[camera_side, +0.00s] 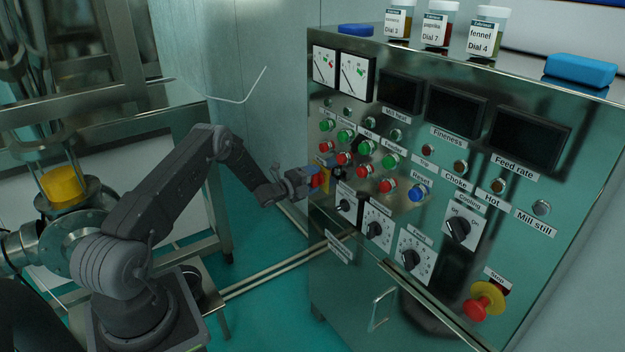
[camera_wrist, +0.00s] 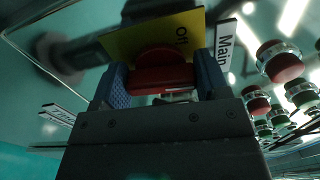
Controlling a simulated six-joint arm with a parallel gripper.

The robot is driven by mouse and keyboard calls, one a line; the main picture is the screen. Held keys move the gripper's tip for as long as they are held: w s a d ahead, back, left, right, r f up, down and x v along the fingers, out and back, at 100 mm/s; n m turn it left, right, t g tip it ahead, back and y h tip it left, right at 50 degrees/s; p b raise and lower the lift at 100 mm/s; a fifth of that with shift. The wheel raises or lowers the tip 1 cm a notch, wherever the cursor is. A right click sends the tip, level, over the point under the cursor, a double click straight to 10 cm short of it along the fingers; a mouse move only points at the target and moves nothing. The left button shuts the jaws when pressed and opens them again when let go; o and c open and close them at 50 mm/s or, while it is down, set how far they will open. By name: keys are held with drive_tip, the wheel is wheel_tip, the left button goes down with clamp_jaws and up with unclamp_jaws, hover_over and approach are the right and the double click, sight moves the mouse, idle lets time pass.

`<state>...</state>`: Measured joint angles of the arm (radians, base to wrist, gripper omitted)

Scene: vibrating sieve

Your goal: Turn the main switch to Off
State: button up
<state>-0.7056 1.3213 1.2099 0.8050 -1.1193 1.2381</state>
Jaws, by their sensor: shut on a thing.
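The main switch is a red rotary knob (camera_wrist: 160,78) on a yellow plate (camera_wrist: 190,28) printed "Off". A white "Main" label (camera_wrist: 226,42) is beside the plate. In the wrist view the red grip bar lies roughly crosswise between my two blue fingers. My gripper (camera_wrist: 163,84) is shut on this knob, with a finger at each end of the bar. In the side view my gripper (camera_side: 308,180) reaches the left edge of the panel. The yellow plate (camera_side: 325,182) shows there only partly, and my fingers hide much of the knob. The knob's exact pointing direction is unclear.
The steel control cabinet (camera_side: 450,150) carries red and green buttons close to the switch, a blue reset button (camera_side: 417,192) and black dials (camera_side: 375,230) below. A red stop button (camera_side: 484,303) is at lower right. Free space lies left of the panel.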

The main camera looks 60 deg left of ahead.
drive_tip(key=n, duration=0.5)
drive_tip(key=shift+f+n, duration=0.1)
drive_tip(key=shift+n, duration=0.2)
drive_tip(key=shift+f+n, duration=0.1)
drive_tip(key=shift+n, duration=2)
drive_tip(key=o, duration=0.9)
drive_tip(key=shift+o, duration=0.2)
drive_tip(key=shift+s, duration=0.1)
drive_tip(key=s, duration=1.3)
drive_tip(key=shift+s, duration=0.35)
